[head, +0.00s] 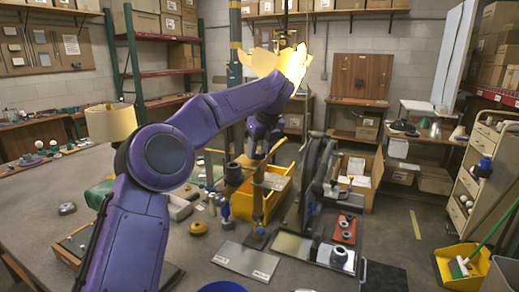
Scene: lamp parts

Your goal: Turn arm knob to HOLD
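My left arm comes in from the left, and its gripper (258,152) points down beside the top of an upright brown post (257,200). The fingers are small and dark here, so I cannot tell whether they are open, shut or touching the post. The post stands behind a grey plate (246,261) with small lettering I cannot read. A pale yellow, flared shade (283,63) shows above my forearm. I cannot make out an arm knob or a HOLD mark; my arm hides part of the area. My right gripper does not show.
A yellow bin (276,196) stands behind the post. A dark wheel-like machine (318,175) and a red tray (345,229) with round parts are to its right. A yellow round part (199,228) lies to the left. Bare grey tabletop shows at lower left.

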